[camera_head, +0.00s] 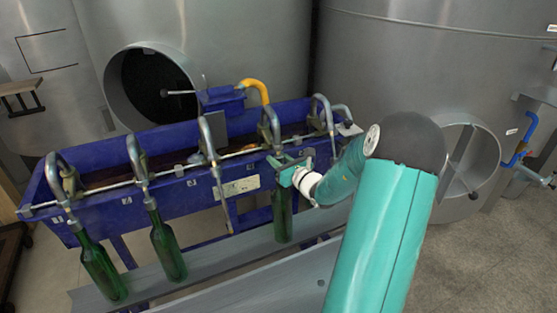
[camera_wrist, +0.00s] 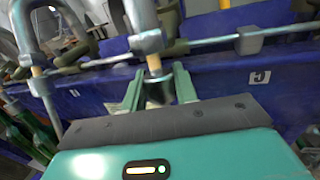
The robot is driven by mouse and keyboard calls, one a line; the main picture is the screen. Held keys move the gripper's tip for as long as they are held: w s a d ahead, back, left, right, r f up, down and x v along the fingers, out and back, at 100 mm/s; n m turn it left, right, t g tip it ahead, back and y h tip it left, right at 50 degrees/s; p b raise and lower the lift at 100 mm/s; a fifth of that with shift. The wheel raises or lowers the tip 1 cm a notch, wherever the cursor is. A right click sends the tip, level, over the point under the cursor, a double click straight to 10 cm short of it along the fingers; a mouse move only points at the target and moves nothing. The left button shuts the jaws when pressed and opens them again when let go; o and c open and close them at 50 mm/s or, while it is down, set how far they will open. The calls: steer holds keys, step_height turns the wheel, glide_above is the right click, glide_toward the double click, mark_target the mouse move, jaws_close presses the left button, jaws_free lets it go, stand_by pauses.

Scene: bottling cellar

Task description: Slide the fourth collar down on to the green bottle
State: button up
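A row of curved metal filling spouts runs along the blue trough (camera_head: 110,205). My gripper (camera_head: 283,164) is at the fourth spout (camera_head: 268,125) from the left. In the wrist view my gripper's two green fingers (camera_wrist: 158,84) stand on either side of a grey metal collar (camera_wrist: 159,88) below that spout's tan section. The fingers look close to the collar; I cannot tell whether both touch it. A green bottle (camera_head: 282,217) stands upright below my gripper on the grey ledge; its top is hidden by the gripper.
Two more green bottles (camera_head: 98,268) (camera_head: 168,252) lean slightly under the first and second spouts. The third spout (camera_head: 208,140) has no bottle under it. A fifth spout (camera_head: 322,112) is close to the right of my gripper. Large steel tanks (camera_head: 410,60) stand behind.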

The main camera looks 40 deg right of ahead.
steer(key=shift+s+f, duration=0.15)
steer(key=shift+f, duration=0.55)
steer(key=shift+s+f, duration=0.1)
steer(key=shift+f, duration=0.55)
steer(key=o, duration=0.6)
steer(key=shift+o, duration=0.2)
steer(key=s+a, duration=0.1)
steer(key=s, duration=1.2)
steer(key=shift+s, duration=0.4)
